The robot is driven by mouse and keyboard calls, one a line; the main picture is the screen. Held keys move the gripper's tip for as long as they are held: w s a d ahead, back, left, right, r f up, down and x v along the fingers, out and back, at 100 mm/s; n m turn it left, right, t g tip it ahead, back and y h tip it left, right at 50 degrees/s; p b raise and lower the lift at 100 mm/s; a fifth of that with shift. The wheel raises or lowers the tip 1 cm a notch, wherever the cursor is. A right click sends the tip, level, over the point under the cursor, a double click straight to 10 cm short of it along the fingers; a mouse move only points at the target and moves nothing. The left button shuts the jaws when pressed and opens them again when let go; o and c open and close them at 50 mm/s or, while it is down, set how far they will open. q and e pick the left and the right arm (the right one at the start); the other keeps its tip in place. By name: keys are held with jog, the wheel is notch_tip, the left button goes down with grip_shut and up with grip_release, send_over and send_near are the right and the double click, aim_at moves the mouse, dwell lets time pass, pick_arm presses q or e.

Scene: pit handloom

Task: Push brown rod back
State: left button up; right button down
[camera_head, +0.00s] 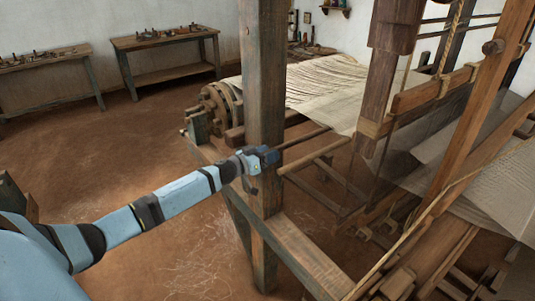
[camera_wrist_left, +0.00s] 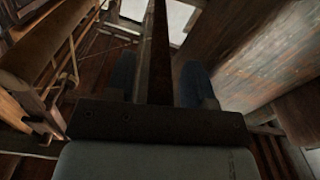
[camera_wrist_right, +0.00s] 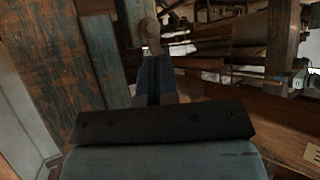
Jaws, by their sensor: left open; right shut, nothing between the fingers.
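My left gripper (camera_head: 268,168) reaches in from the left and is beside the upright wooden post of the loom. Two brown rods, a thin upper one (camera_head: 303,138) and a thicker lower one (camera_head: 314,155), run right and back from near its fingers. I cannot tell which is the task's rod. In the left wrist view the fingers are spread apart (camera_wrist_left: 158,82), with a dark brown rod (camera_wrist_left: 161,50) seen between them; contact cannot be told. My right gripper (camera_wrist_right: 156,78) is shut and empty in the right wrist view; it is outside the head view.
The thick wooden post (camera_head: 264,75) stands close to my left gripper. The loom's front beam (camera_head: 300,252) runs below it. Pale cloth (camera_head: 330,85) and a toothed wheel (camera_head: 219,108) are behind. Workbenches (camera_head: 165,40) stand by the wall.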

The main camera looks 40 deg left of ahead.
pick_arm(q)
grip_shut()
jog(key=shift+a+r+p, duration=0.15)
jog(key=shift+a+p, duration=0.15)
jog(key=shift+p, duration=0.05)
jog(key=shift+w+a, duration=0.15)
jog(key=shift+a, duration=0.1)
grip_release()
jog(key=shift+a, duration=0.1)
